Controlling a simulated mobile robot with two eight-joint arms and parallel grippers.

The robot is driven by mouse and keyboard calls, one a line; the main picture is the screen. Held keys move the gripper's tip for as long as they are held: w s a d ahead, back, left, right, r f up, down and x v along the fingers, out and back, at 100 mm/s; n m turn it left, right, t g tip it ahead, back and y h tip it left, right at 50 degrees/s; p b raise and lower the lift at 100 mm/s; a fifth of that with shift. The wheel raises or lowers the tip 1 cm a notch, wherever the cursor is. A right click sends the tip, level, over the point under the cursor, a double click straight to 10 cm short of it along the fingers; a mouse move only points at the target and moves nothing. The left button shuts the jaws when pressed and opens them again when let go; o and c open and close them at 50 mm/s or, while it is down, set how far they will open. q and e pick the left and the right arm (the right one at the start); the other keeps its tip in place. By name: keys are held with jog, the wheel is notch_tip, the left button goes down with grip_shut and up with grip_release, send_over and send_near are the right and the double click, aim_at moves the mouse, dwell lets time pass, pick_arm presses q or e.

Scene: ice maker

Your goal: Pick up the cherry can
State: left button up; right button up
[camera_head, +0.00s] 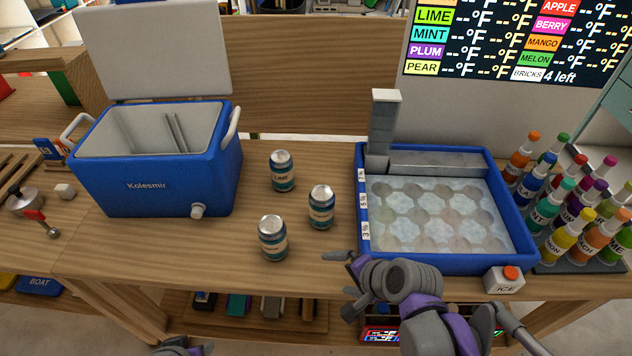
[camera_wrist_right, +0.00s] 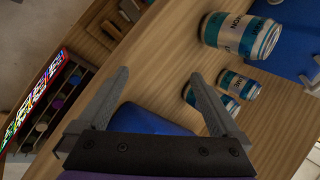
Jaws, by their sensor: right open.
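Three small cans with silver tops and teal-and-cream labels stand upright on the wooden counter. My right gripper (camera_head: 341,283) is open and empty, in front and to the right of the cans, touching none. In the right wrist view its fingers (camera_wrist_right: 160,75) are spread, with a near can (camera_wrist_right: 240,36) and two farther cans (camera_wrist_right: 238,85) beyond them. A small part of my left arm shows at the bottom edge.
A blue cooler (camera_head: 152,183) with its lid up stands left of the cans. A blue ice tray (camera_head: 447,264) stands to the right, with an ICE button (camera_head: 505,280) at its front corner. Several bottles (camera_head: 558,245) crowd the far right. Counter around the cans is clear.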

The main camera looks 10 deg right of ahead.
aim_at(330, 205)
jog(key=w+m, duration=0.3)
jog(key=shift+w+d+r+t+y, duration=0.1)
jog(key=shift+d+t+y, duration=0.15)
jog(key=shift+t+y, duration=0.05)
jog(key=w+d+r+m+t, duration=0.1)
jog(key=w+m, duration=0.2)
jog(key=m, duration=0.2)
jog(key=w+d+r+m+t+y, duration=0.1)
jog(key=w+r+m+t, duration=0.1)
jog(key=m, duration=0.3)
jog(key=w+d+r+m+t, duration=0.1)
jog(key=w+m, duration=0.3)
jog(key=shift+w+r+m+y, duration=0.2)
jog(key=shift+r+m+y, duration=0.1)
jog(key=shift+m+y, duration=0.1)
jog(key=shift+w+a+t, duration=0.1)
jog(key=shift+w+t, duration=0.2)
jog(key=x, duration=0.4)
jog(key=shift+w+a+f+b, duration=0.15)
jog(key=shift+w+b, duration=0.15)
jog(key=shift+b, duration=0.1)
jog(key=shift+x, duration=2.7)
pick_arm(q)
jog(key=shift+s+a+f, duration=0.1)
jog(key=shift+s+f, duration=0.1)
jog(key=shift+f, duration=0.25)
pick_arm(e)
jog(key=shift+w, duration=0.1)
jog(key=shift+c, duration=0.3)
